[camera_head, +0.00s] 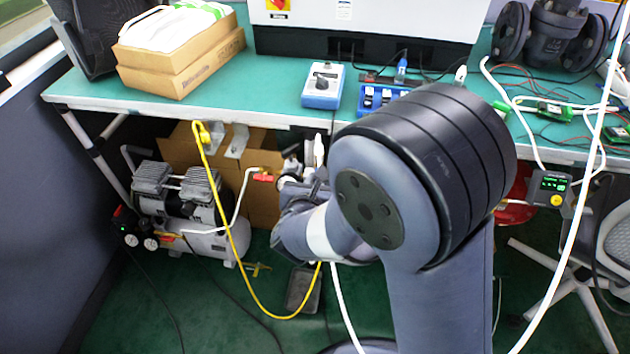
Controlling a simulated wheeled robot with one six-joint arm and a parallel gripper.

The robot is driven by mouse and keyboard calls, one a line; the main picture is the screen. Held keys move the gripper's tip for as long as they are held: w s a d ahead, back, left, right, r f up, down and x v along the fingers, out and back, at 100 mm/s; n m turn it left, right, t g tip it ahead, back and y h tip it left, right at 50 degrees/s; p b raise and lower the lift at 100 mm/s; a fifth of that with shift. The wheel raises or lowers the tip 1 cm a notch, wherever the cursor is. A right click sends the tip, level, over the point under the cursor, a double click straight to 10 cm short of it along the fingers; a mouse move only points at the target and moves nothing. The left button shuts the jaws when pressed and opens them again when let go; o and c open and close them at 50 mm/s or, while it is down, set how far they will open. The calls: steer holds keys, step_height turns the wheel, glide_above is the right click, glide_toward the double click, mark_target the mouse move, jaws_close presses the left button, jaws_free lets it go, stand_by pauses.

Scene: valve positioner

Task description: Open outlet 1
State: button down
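A small valve with a red handle (263,177) sits under the table, at the upper end of a white hose that runs down to the air compressor (192,205). I see no label, so I cannot tell whether it is outlet 1. The handle lies roughly level in the picture. My gripper (292,164) is just right of the red handle, under the table edge. It is small and partly hidden by my arm, and its fingers do not show clearly. I cannot tell whether it touches anything.
A yellow hose (226,222) hangs in a loop left of my arm. The green table (265,95) above carries cardboard boxes (180,62) and a blue-white device (323,86). A small display box (552,188) hangs at the right. A dark tray (303,289) lies on the floor.

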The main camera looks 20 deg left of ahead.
steer(key=c, duration=1.5)
jaws_free()
steer(key=p+v, duration=0.2)
steer(key=v, duration=0.8)
steer(key=shift+s+d+r, duration=0.1)
steer(key=shift+s+r, duration=0.1)
steer(key=shift+s, duration=0.15)
